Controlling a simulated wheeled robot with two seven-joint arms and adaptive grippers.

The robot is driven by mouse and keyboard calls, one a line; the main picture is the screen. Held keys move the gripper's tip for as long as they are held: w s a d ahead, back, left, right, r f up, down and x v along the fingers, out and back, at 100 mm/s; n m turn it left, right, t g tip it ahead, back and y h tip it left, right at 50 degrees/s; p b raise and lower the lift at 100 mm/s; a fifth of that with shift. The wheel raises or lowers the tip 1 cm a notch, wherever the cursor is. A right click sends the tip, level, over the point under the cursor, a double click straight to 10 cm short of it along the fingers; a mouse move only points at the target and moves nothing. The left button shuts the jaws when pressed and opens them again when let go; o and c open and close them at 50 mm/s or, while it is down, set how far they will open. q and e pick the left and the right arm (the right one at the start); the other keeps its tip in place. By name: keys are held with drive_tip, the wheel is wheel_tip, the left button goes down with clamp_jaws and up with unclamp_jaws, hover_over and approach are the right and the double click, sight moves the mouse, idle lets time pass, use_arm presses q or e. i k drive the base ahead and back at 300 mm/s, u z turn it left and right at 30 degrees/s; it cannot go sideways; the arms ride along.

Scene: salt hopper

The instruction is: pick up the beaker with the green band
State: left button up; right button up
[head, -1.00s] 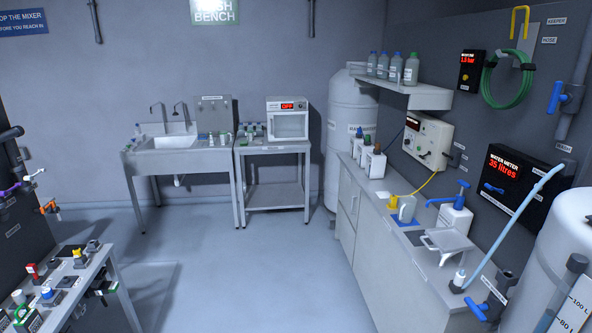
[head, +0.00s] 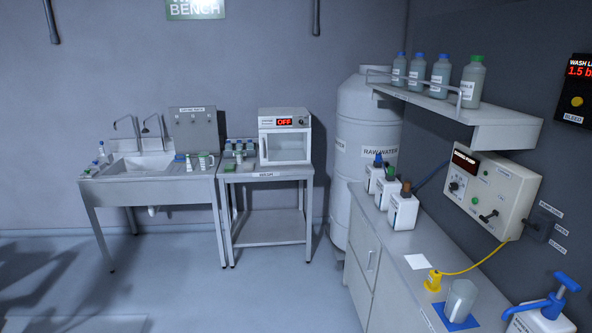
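Small vessels stand on the right side of the sink bench. One of them (head: 203,161) shows a touch of green near its top and may be the green-banded beaker, but it is too small to tell. A grey, clear-looking beaker (head: 460,299) stands upright on a blue mat (head: 447,322) on the right counter; I see no green band on it. Neither of my grippers is in view.
The sink bench (head: 150,188) and a metal table (head: 268,173) with an oven (head: 284,140) stand at the back wall. A raw water tank (head: 362,130) stands in the corner. The counter (head: 415,240) runs along the right. The middle floor is clear.

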sight(239, 157)
drive_tip(key=u, duration=0.15)
drive_tip(key=i, duration=1.95)
drive_tip(key=u, duration=0.55)
drive_tip(key=i, duration=2)
drive_tip(key=u, duration=0.35)
